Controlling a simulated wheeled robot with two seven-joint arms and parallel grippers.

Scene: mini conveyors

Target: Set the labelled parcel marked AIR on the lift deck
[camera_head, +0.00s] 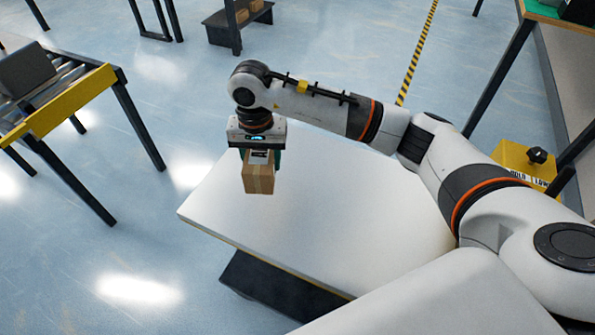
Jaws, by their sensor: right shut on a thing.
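My right gripper (259,157) points down and is shut on a small brown cardboard parcel (259,181). The parcel hangs below the fingers, with its upper part between them. A patch of white label shows near its top, but its words are too small to read. The parcel appears in front of the left part of a broad white flat surface; I cannot tell whether this is the lift deck or my own base. I cannot tell the gap beneath the parcel. My left gripper is not in view.
At left, a roller conveyor (46,118) with a yellow side rail carries a dark grey box (25,69). At right is a yellow control box (512,156) with a black knob. A low dark stand (220,32) holds brown boxes at the back. Open blue floor lies between.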

